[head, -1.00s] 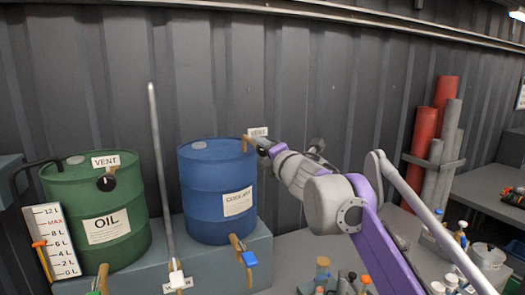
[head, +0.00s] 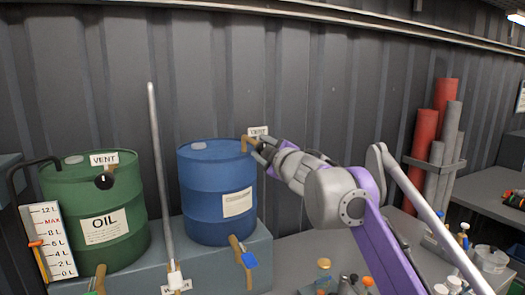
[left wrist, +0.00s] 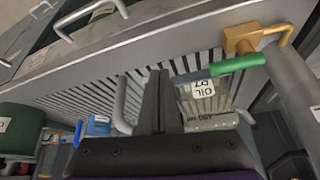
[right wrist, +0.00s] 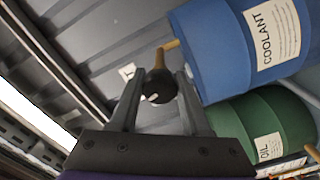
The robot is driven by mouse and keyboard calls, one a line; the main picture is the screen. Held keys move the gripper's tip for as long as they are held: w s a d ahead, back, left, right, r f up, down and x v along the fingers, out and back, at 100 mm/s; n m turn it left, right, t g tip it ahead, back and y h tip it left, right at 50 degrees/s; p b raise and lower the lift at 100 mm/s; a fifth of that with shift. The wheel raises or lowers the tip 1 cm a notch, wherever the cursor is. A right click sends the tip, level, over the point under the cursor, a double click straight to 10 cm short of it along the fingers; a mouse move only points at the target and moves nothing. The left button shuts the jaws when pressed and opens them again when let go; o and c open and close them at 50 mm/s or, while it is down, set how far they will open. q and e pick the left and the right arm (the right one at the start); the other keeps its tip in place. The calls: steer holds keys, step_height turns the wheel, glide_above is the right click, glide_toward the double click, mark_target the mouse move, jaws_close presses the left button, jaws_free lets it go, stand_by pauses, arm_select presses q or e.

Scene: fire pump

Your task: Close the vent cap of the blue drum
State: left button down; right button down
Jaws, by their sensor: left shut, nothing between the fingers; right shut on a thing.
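The blue drum (head: 215,185) stands on a grey bench against the wall. Its brass vent pipe (head: 248,140) comes out near the top right, beside a white VENT tag (head: 258,131). My right gripper (head: 262,150) is at this vent and hides most of the cap in the head view. In the right wrist view, the round black vent cap (right wrist: 158,87) sits at the end of the brass pipe (right wrist: 160,58), between the fingers of my right gripper (right wrist: 158,80), which are shut on it. My left gripper (left wrist: 160,78) is shut and empty, away from the vent.
A green OIL drum (head: 95,210) with its own black vent cap (head: 104,181) stands left. A grey pipe (head: 160,180) rises between the drums. A green-handled brass valve (left wrist: 240,62) is near my left gripper. Bottles and jars (head: 345,285) stand on the lower bench.

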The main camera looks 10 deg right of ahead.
arm_select(q)
steer(key=shift+f, duration=0.3)
arm_select(e)
steer(key=shift+m, duration=1.3)
arm_select(q)
steer(key=shift+s, duration=0.1)
arm_select(e)
steer(key=shift+c, duration=1.8)
jaws_free()
arm_select(q)
steer(key=shift+s+f+b, duration=0.2)
steer(key=shift+f+b, duration=0.4)
steer(key=shift+f, duration=0.05)
steer(key=shift+s+f+b, duration=0.2)
steer(key=shift+f+b, duration=0.35)
steer(key=shift+f, duration=0.15)
arm_select(e)
steer(key=v, duration=1.1)
steer(key=shift+w, duration=0.1)
